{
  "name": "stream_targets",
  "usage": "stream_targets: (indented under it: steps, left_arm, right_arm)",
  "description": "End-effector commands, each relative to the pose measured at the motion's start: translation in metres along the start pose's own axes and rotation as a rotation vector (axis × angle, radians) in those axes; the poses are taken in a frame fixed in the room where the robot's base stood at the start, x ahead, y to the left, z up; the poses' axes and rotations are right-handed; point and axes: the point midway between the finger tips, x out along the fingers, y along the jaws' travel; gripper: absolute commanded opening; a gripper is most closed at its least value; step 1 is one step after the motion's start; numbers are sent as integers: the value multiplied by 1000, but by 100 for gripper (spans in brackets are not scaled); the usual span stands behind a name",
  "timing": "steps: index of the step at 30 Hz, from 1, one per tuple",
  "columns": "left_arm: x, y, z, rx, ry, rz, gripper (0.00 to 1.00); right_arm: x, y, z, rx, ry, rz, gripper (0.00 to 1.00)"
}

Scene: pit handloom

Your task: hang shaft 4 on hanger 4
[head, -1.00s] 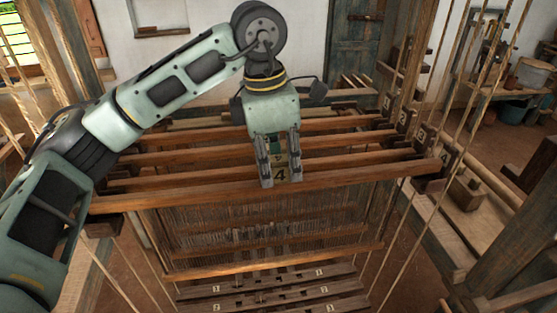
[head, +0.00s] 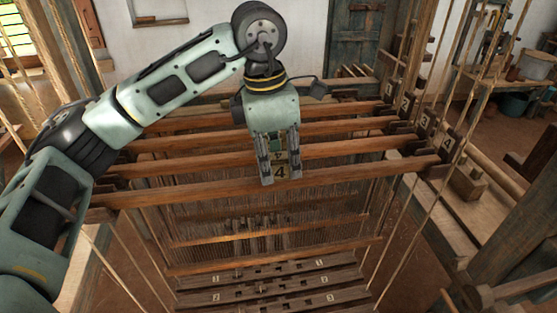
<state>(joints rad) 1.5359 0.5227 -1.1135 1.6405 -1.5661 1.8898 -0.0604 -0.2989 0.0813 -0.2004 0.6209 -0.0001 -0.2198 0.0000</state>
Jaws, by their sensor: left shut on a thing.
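Shaft 4 is the nearest long wooden bar (head: 350,172), with a plate marked 4 (head: 281,171) at its middle. My left gripper (head: 281,164) points down over that middle, shut on the shaft around the plate. The shaft lies roughly level, with heddles beneath it. Hanger 4 is the nearest dark numbered block (head: 448,142) at the right. The shaft's right end is close by the dark support below that number; I cannot tell whether it is seated. The left end (head: 105,203) is partly covered by my arm. My right gripper is out of view.
Other shafts lie close behind, one of them here (head: 345,152). Dark numbered hangers climb away on the right, including hanger 3 (head: 425,120). Hanging cords (head: 402,240) flank the frame. Numbered treadles (head: 270,285) lie below.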

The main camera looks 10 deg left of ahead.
Motion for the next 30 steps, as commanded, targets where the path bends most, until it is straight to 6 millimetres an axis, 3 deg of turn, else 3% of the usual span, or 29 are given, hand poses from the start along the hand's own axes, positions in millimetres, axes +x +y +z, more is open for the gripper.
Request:
stream_targets:
  steps: [1,2,9,20,23,30]
  left_arm:
    - [-1,0,0,0,-2,1,0]
    - [-1,0,0,0,-2,1,25]
    - [-1,0,0,0,-1,1,44]
    - [-5,0,0,0,0,1,44]
    - [-18,0,1,0,-2,2,44]
    - [-71,0,1,0,-3,3,44]
  right_arm:
    - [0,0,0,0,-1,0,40]
    - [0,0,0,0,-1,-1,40]
    - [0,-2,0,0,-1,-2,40]
    - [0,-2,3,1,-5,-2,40]
    - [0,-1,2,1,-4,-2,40]
    - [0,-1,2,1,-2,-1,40]
